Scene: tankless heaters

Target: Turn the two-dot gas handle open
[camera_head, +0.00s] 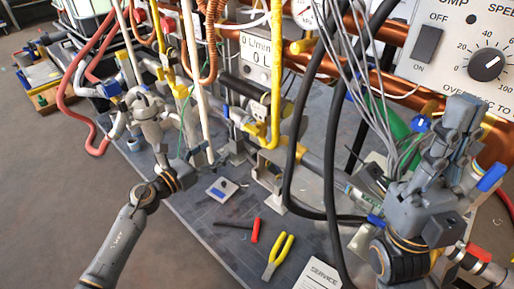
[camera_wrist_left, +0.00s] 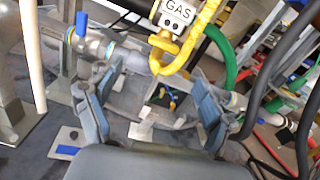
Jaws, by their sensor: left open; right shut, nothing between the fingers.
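A white GAS tag (camera_wrist_left: 178,13) with dark dots below the word hangs at the top of the left wrist view. A yellow pipe (camera_wrist_left: 204,28) bends into a hook beneath it; in the head view the yellow pipe (camera_head: 277,75) runs down at centre. I cannot clearly make out the two-dot gas handle or its angle. My left gripper (camera_head: 205,155) is low at the left of the pipework; in its wrist view (camera_wrist_left: 150,110) the fingers are spread, empty, below the yellow hook. My right gripper (camera_head: 462,108) is shut and empty, raised at the right.
A blue valve handle (camera_wrist_left: 81,24) is at upper left. Red-handled (camera_head: 255,230) and yellow-handled tools (camera_head: 278,256), a small white-and-blue plate (camera_head: 222,189) and a SERVICE sheet (camera_head: 318,275) lie on the grey bench. Black hoses (camera_head: 290,165) loop between my arms.

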